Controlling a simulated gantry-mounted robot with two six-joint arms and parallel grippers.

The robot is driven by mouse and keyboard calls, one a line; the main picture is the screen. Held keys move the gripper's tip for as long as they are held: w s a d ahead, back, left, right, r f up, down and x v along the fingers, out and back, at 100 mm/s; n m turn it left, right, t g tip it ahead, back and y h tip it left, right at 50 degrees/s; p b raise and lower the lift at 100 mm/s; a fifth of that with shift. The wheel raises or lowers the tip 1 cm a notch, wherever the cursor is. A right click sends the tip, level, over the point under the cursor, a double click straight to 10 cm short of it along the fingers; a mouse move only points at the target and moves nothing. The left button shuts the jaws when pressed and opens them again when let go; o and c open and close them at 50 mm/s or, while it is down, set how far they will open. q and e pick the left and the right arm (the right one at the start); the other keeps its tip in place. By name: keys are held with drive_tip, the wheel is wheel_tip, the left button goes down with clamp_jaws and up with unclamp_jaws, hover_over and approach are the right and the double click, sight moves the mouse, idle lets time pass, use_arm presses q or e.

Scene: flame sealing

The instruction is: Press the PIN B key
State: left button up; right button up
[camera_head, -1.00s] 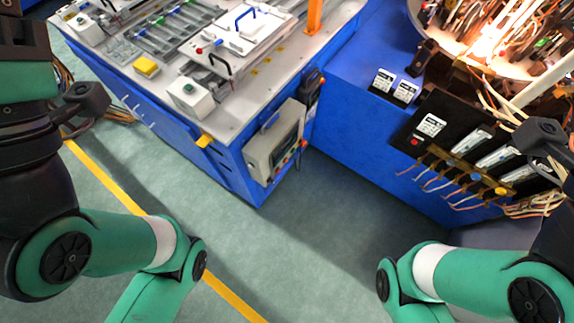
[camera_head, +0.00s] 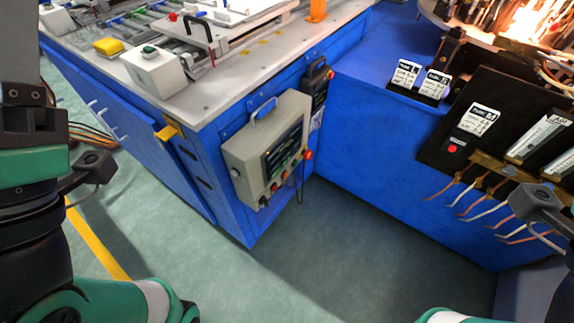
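A beige control box (camera_head: 240,155) hangs on the side of the blue bench. It has a dark screen (camera_head: 283,147), a row of small red and dark knobs or buttons below it, and a red button (camera_head: 308,154) at its right side. A white box with a green button (camera_head: 149,50) stands on the bench top. No legible label shows which key is PIN B. My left arm shows at the left edge and my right arm at the lower right, both apart from the control box. No fingertips of either gripper show.
A dark handheld unit (camera_head: 316,85) hangs beside the control box. White labelled cards (camera_head: 405,73) and a black panel with a red button (camera_head: 452,149) are at the right. Coloured wires (camera_head: 480,210) hang below. The floor (camera_head: 330,260) in front is clear.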

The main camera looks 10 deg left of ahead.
idle(0.4)
use_arm(q)
clamp_jaws()
idle(1.6)
